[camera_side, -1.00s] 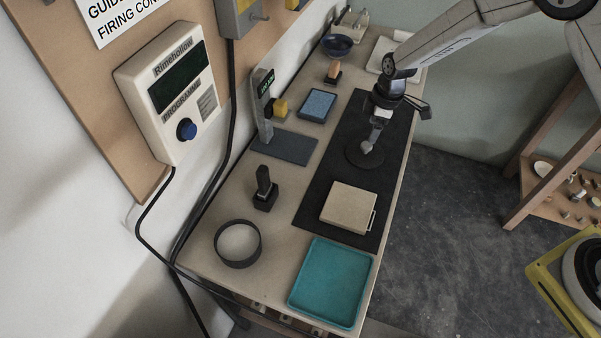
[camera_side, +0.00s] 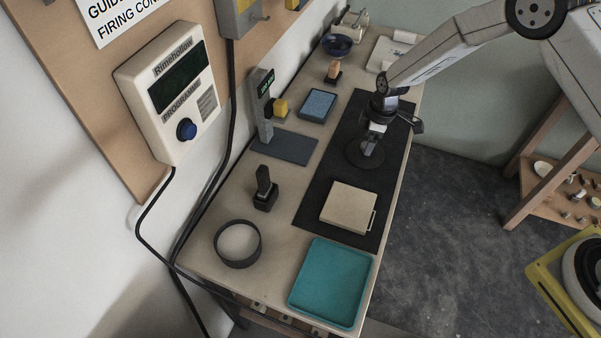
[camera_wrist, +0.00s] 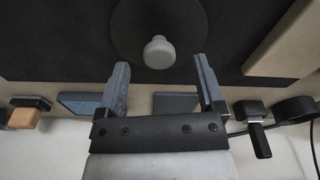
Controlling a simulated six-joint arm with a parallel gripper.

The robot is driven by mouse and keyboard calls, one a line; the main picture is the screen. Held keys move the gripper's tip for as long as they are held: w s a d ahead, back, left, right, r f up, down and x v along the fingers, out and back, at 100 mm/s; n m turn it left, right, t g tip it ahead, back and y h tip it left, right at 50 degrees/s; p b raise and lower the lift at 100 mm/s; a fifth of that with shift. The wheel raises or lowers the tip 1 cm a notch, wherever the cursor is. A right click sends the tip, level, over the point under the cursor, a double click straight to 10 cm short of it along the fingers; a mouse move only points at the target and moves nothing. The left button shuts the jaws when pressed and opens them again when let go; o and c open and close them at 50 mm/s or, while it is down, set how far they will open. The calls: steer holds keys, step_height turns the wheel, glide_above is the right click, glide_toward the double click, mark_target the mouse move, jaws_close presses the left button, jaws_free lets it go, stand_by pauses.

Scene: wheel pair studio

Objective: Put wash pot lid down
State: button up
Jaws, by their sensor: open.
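The wash pot lid is a dark round disc (camera_side: 354,155) with a grey knob, lying flat on the dark mat (camera_side: 325,177). In the wrist view the lid (camera_wrist: 125,30) shows at the top, with its pale knob (camera_wrist: 159,52) near the gap between my fingertips. My gripper (camera_side: 371,145) is low over the lid in the side view, pointing down at the knob. In the wrist view my gripper (camera_wrist: 159,62) is open, with a finger to each side and space between the knob and each finger. Part of the lid is hidden behind my gripper in the side view.
A beige slab (camera_side: 348,205) lies on the mat in front of the lid. A teal tray (camera_side: 298,286), a dark ring (camera_side: 219,254) and a black-handled stamp-like tool (camera_side: 264,190) stand nearby. A grey scale plate (camera_side: 285,148) and blue pad (camera_side: 317,105) are left of the mat.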

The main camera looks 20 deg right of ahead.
mark_target(354, 152)
steer(key=shift+w+a+f, duration=0.1)
steer(key=shift+w+f, duration=0.05)
steer(key=shift+f, duration=1.35)
jaws_close()
